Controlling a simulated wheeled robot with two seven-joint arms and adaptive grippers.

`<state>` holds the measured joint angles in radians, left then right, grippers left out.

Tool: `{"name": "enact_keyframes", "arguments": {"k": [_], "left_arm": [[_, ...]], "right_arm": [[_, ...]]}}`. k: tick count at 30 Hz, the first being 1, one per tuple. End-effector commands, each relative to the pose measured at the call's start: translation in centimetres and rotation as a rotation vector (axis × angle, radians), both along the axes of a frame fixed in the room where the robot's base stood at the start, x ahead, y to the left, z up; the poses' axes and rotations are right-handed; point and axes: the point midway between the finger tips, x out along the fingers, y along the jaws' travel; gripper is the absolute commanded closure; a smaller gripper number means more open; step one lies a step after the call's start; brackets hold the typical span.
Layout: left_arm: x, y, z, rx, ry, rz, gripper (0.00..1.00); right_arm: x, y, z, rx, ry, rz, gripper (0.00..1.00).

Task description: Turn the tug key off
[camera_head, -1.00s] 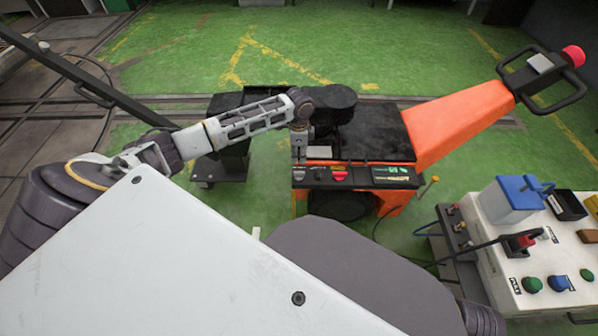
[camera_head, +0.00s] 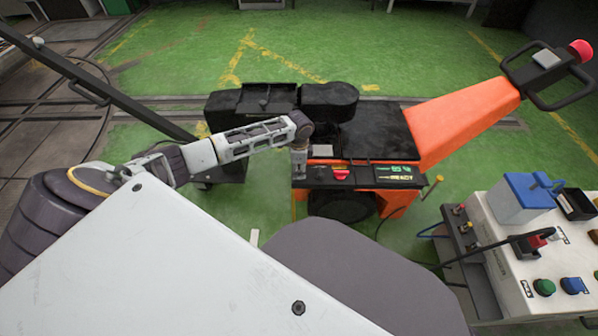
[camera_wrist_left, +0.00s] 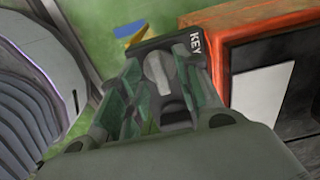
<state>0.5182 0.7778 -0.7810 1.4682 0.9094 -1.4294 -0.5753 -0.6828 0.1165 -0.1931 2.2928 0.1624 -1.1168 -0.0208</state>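The orange tug (camera_head: 465,122) stands ahead, its dark control panel (camera_head: 362,173) facing me. The tug key (camera_wrist_left: 157,72) is a grey knob on a dark plate marked KEY, in the left wrist view. My left gripper (camera_head: 299,168) points down at the panel's left end. In the left wrist view its two fingers (camera_wrist_left: 160,88) stand on either side of the key, with gaps showing, so it looks open around the key. In the head view the gripper hides the key. My right gripper is not in view.
A red switch (camera_head: 340,174) and a lit green display (camera_head: 396,172) are on the same panel, right of my gripper. A white control box (camera_head: 515,250) with buttons and a blue block stands at the right. Green floor lies beyond the tug.

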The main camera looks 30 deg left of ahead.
Motion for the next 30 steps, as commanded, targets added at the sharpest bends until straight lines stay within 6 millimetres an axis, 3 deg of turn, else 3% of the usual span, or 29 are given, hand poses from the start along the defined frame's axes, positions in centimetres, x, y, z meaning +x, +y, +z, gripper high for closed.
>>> {"name": "enact_keyframes", "arguments": {"k": [12,20,30], "left_arm": [[-0.02,0.03,-0.44,0.001,0.001,0.0,0.66],[-0.02,0.03,-0.43,0.001,0.001,0.0,0.98],[-0.04,0.02,-0.4,0.0,0.001,0.004,1.0]], "right_arm": [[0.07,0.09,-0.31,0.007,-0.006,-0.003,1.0],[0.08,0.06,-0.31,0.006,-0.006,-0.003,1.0],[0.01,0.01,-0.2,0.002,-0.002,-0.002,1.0]]}}
